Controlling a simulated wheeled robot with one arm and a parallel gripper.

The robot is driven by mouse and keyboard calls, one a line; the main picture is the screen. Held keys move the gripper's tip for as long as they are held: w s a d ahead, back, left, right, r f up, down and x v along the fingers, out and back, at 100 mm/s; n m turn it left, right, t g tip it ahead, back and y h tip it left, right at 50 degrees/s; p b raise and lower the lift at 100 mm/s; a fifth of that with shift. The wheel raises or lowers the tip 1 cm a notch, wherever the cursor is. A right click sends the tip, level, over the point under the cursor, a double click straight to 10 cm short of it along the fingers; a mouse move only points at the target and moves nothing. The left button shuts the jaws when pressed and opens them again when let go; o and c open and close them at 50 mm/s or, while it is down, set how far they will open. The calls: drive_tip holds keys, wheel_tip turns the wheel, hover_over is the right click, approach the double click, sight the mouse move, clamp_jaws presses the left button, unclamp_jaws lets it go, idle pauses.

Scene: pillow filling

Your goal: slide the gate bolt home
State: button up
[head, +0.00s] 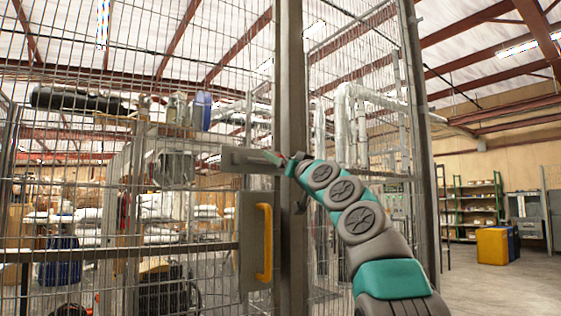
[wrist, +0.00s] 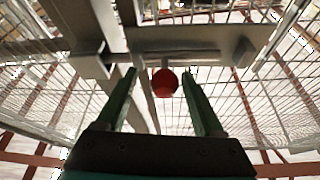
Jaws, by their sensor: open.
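The gate bolt (wrist: 185,59) is a grey bar lying across the wrist view, with a block at its right end. A round red knob (wrist: 165,83) shows just below it. My gripper (wrist: 160,74) is open, with its green fingers on either side of the knob; I cannot tell whether either finger touches it. A grey bracket (wrist: 90,62) stands left of the bolt. In the head view the grey bolt plate (head: 236,159) is on the mesh gate, left of the post, and my gripper (head: 275,158) reaches it from the right. The fingers partly hide the knob there.
The mesh gate has a yellow handle (head: 264,243) below the bolt plate. A thick grey post (head: 291,80) stands right beside the gripper. Shelves with canisters and a blue barrel (head: 62,262) are behind the mesh. Open floor and a yellow bin (head: 492,245) lie far right.

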drive_tip(key=b+v, duration=0.6)
drive_tip(key=v, duration=0.1)
drive_tip(key=shift+s+d+f, duration=0.2)
idle(0.4)
